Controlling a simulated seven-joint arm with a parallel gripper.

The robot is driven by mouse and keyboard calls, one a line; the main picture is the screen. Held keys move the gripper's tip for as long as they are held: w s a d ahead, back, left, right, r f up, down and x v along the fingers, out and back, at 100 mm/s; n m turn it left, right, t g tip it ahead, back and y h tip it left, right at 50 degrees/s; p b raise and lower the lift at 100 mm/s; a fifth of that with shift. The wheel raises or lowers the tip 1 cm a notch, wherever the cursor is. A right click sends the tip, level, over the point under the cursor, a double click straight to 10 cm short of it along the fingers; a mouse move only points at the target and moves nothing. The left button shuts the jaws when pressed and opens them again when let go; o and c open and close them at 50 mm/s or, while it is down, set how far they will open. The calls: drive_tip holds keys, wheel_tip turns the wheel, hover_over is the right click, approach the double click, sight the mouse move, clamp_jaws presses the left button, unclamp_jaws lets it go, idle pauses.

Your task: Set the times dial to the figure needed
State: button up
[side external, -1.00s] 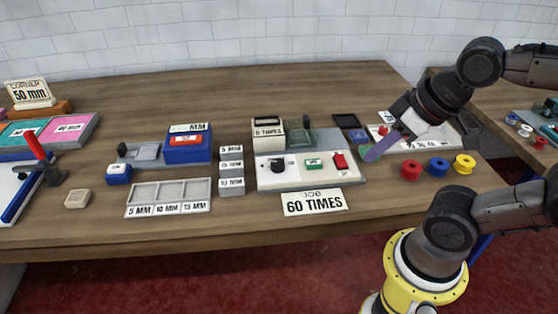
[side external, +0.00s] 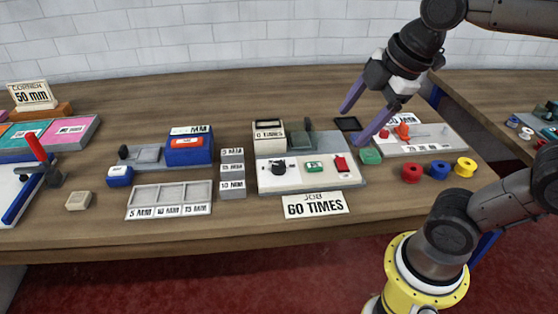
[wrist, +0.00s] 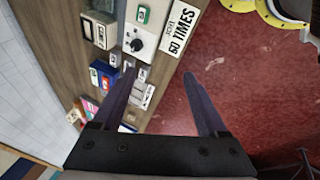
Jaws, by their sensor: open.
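The times dial, a black knob (side external: 278,167), sits at the left of a pale control panel (side external: 300,184) in the side view. It also shows in the wrist view as a dark knob (wrist: 136,44) on the white panel. A counter box (side external: 268,134) behind it reads "0 TIMES"; any earlier digit is unclear. The job card (side external: 315,205) in front reads "60 TIMES". My gripper (side external: 350,122) is open and empty, above and to the right of the panel, with its purple fingers apart. The knob's pointer setting is too small to read.
A green button (side external: 314,168) and a red switch (side external: 341,164) share the panel. Red, blue and yellow spools (side external: 438,168) stand farther right. Grey blocks (side external: 232,172) with MM labels stand to the left.

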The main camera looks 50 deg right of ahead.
drive_tip(key=w+r+n+g, duration=0.1)
drive_tip(key=w+n, duration=0.4)
drive_tip(key=w, duration=0.1)
drive_tip(key=n+g, duration=0.3)
hover_over(279, 165)
wheel_tip(279, 165, down, 7)
wheel_tip(279, 165, down, 14)
clamp_jaws()
